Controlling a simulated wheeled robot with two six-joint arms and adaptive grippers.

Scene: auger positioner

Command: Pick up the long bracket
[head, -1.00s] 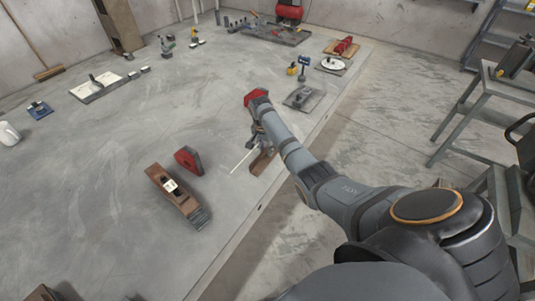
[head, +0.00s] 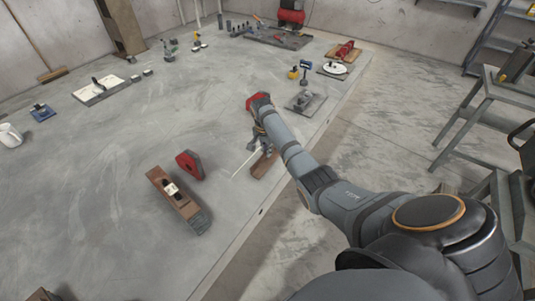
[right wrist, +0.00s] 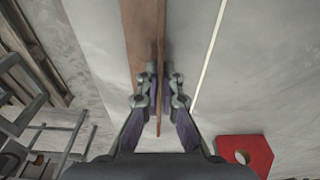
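The long bracket is a brown, narrow angle piece (head: 263,166) on the concrete surface beneath my right gripper (head: 263,141) in the head view. In the right wrist view the bracket (right wrist: 143,35) runs up the picture, with a flat strip at left and a thin upright flange at its right. My right gripper (right wrist: 160,90) has one finger on each side of the flange, and its pads look pressed on it. The bracket looks to be still on the surface. The gripper partly hides it in the head view. My left gripper is not in view.
A red block with a hole (head: 189,165) and a wooden hand plane (head: 178,198) lie left of the bracket. The block also shows in the right wrist view (right wrist: 244,154). A thin white strip (head: 246,161) lies beside the bracket. A trowel (head: 305,102) lies beyond.

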